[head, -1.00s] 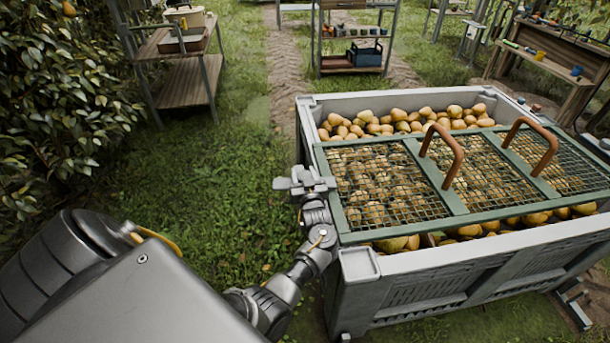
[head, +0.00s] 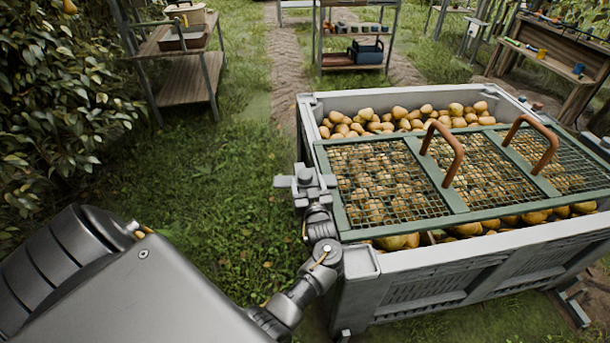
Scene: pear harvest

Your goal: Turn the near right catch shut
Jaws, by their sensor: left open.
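A large grey bin (head: 440,257) full of pears stands at the right. A green-framed mesh lid (head: 457,200) with two brown arched handles (head: 448,155) lies across it. My left gripper (head: 304,180) is at the bin's left side, close to the lid's left edge. It is open, and I see nothing held in it. Whether it touches the bin I cannot tell. I cannot make out the near right catch in this view. My right gripper is not in view.
Pears (head: 385,121) show beyond the lid. Leafy branches (head: 60,115) fill the left. A wooden shelf table (head: 180,80) and a rack (head: 352,60) stand at the back, a workbench (head: 550,65) at the back right. Grass left of the bin is clear.

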